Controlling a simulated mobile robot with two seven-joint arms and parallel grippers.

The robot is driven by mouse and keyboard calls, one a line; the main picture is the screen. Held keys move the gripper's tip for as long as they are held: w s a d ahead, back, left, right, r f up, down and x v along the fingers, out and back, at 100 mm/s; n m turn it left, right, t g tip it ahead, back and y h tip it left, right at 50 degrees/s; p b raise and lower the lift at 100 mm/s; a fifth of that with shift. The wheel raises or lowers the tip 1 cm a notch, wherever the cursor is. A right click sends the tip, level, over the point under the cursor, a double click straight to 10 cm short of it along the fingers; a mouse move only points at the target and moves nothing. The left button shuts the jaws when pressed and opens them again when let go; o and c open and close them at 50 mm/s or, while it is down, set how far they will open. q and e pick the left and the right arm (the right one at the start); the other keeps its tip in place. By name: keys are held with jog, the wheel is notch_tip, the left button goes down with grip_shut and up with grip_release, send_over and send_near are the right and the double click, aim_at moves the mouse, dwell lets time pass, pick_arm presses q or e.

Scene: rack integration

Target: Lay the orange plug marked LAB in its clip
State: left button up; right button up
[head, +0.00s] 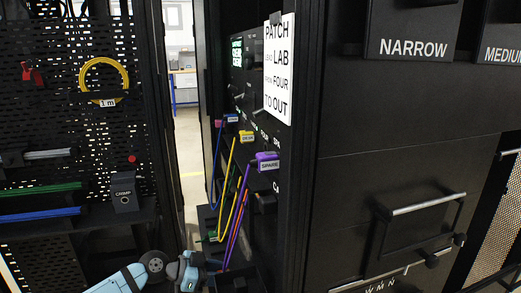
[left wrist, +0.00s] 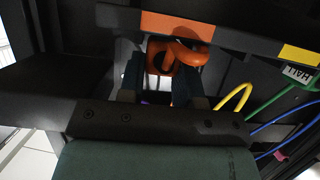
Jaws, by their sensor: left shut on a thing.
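The orange plug (left wrist: 157,56) is between the two dark fingers of my left gripper (left wrist: 158,80) in the left wrist view, and the gripper is shut on it. Its orange cable (left wrist: 188,48) curls off to the right. No LAB marking is readable on it. A dark bar with an orange strip (left wrist: 178,22) runs just beyond the plug; I cannot tell whether they touch. A clip is not clearly visible. In the head view my left arm reaches toward the rack's lower left, and its fingers are not clear there. My right gripper is not in view.
A purple plug marked SPARE (head: 267,163), a yellow plug (head: 246,137) and a blue plug (head: 231,118) sit on the rack side with hanging cables. A green plug marked HALL (left wrist: 299,73) hangs near a yellow strip (left wrist: 300,55). A paper sign (head: 279,70) is above.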

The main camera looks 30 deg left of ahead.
pick_arm(q)
jog(key=shift+f, duration=0.2)
jog(key=o, duration=1)
